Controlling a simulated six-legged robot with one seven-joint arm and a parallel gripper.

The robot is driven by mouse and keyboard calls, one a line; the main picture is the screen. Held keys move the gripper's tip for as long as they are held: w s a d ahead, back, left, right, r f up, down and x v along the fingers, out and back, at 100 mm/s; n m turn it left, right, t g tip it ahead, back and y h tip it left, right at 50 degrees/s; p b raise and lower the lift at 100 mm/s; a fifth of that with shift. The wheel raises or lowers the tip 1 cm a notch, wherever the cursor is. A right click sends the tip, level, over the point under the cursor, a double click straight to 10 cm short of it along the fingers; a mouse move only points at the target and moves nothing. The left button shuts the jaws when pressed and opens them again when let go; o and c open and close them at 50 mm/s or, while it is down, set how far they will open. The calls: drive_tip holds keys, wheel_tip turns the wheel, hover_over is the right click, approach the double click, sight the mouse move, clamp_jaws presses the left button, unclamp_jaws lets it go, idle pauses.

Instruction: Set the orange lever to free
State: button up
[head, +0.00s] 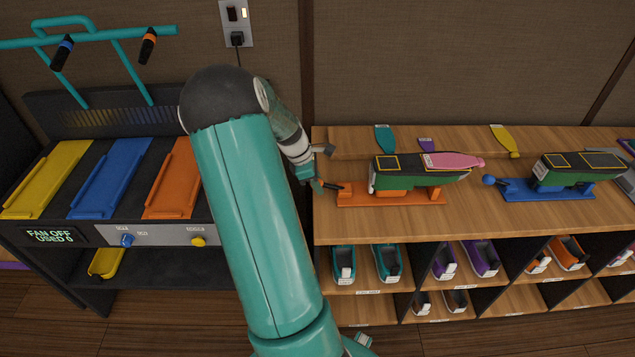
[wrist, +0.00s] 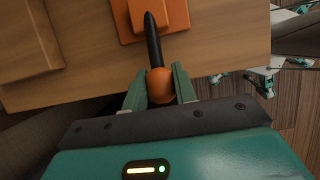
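The orange lever (head: 335,187) is a black rod with an orange knob, at the left end of an orange base (head: 400,198) on the wooden shelf top. In the wrist view the rod (wrist: 153,40) points away from me, and its orange knob (wrist: 160,85) sits between my fingers. My gripper (wrist: 159,88) has one teal finger on each side of the knob, and both appear to touch it. In the head view my gripper (head: 318,168) is at the shelf's left end, partly covering the knob. I see no readable "free" mark.
A green shoe-like block (head: 415,178) with a pink sole (head: 450,160) sits on the orange base. A similar green block on a blue base (head: 545,190) with a blue knob stands to the right. A rack with yellow, blue and orange trays (head: 112,178) stands left.

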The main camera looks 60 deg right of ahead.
sight(325, 183)
clamp_jaws()
drive_tip(key=shift+r, duration=0.1)
drive_tip(key=s+r+t+y, duration=0.1)
drive_tip(key=t, duration=0.1)
drive_tip(key=s+d+r+t+y, duration=0.1)
drive_tip(key=t, duration=0.1)
drive_tip(key=shift+r, duration=0.4)
drive_tip(key=s+t, duration=0.1)
drive_tip(key=s+d+r+t+y, duration=0.1)
drive_tip(key=t, duration=0.1)
drive_tip(key=shift+r, duration=0.2)
drive_tip(key=s+t+y, duration=0.1)
drive_tip(key=d+t+y, duration=0.1)
drive_tip(key=shift+s+r+t, duration=0.4)
drive_tip(key=shift+s+d, duration=0.3)
drive_tip(key=shift+s, duration=0.25)
drive_tip(key=shift+s+d, duration=0.25)
drive_tip(key=shift+s, duration=0.35)
